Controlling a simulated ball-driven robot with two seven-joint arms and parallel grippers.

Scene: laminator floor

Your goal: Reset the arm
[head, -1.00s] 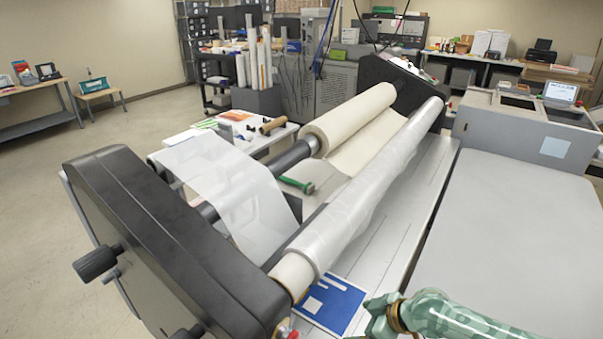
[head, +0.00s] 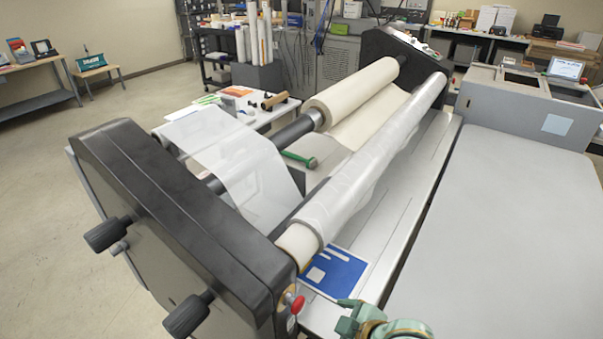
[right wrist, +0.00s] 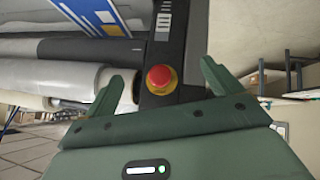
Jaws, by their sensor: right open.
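My right gripper (right wrist: 160,88) is open in the right wrist view, with its two green fingers spread wide. A red round button (right wrist: 161,79) on a yellow base shows between the fingers, on the dark end housing of the laminator; the gap to it is hard to judge. In the head view only a green part of my right arm shows at the bottom edge, below the blue panel. The red button (head: 297,304) also shows there, on the front corner of the laminator's black end housing (head: 180,220). My left gripper is not in view.
The laminator's clear film roll (head: 370,165) and cream roll (head: 350,103) run away from me. A blue and white panel (head: 335,271) lies near the roll's front end. A grey flat table (head: 490,240) stands at right. Open floor (head: 40,200) lies at left.

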